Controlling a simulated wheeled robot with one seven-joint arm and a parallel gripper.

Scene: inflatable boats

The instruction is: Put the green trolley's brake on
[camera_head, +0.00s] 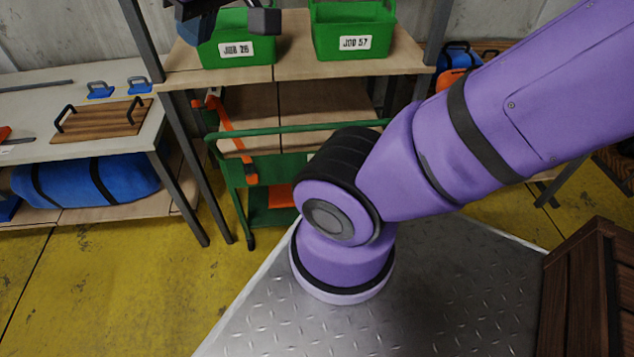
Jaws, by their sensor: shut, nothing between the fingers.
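The green trolley (262,168) stands under and in front of the shelving, with its right part hidden behind my arm. A long orange bar (232,132) slants down its left end, from the upper left to a lower end at the upper deck; I cannot tell whether it is the brake. A dark caster (250,244) shows at the trolley's lower left. My gripper (232,14) shows only in part, as dark pieces at the top edge in front of the left green bin. It is shut and empty, well above the trolley.
Green bins marked JOB 26 (232,30) and JOB 57 (352,28) stand on the wooden shelf (300,72). A dark post (196,150) stands left of the trolley. A bench (75,140) is at the left, a wooden crate (585,290) at the right. Yellow floor (170,290) is clear at front left.

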